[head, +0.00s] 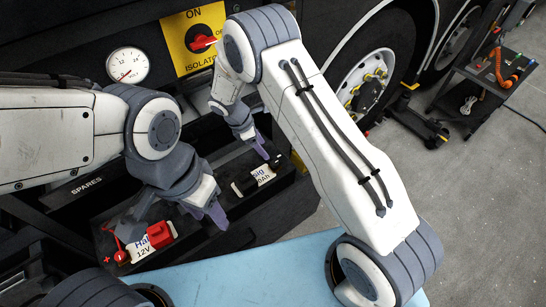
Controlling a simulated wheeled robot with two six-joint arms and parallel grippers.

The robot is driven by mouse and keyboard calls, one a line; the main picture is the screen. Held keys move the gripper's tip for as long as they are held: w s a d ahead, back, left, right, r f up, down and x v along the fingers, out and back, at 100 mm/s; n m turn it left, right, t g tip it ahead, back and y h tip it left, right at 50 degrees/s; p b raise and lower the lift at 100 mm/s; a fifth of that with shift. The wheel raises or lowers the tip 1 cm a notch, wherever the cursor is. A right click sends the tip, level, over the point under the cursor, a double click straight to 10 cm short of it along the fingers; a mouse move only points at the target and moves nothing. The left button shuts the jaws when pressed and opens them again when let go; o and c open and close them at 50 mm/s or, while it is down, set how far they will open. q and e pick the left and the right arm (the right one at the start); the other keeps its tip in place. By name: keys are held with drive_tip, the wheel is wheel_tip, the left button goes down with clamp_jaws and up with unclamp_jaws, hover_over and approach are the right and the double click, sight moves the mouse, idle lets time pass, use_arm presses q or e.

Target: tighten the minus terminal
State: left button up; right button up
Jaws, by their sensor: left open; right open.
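A black battery tray (232,231) in the side of the coach holds two batteries with partly hidden white labels. The near-left battery label (150,243) reads "12V", with a red block (160,233) on it. A red terminal (121,257) with a plus mark and a red lead is at its left. The other battery's label (264,174) has a black block (245,186) beside it and a small black part (277,160) at its right end. I cannot make out a minus mark. My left gripper (216,213) is open above the tray between the labels. My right gripper (260,148) is open above the right battery.
A yellow isolator panel (180,50) with a red switch and a white gauge (127,65) are on the coach wall behind. A light blue surface (250,275) lies in front.

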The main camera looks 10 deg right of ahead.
sight(275, 162)
drive_tip(key=p+x, duration=0.2)
drive_tip(key=x, duration=0.7)
drive_tip(key=shift+f, duration=0.1)
drive_tip(key=shift+c, duration=0.2)
clamp_jaws()
drive_tip(key=shift+d, duration=0.15)
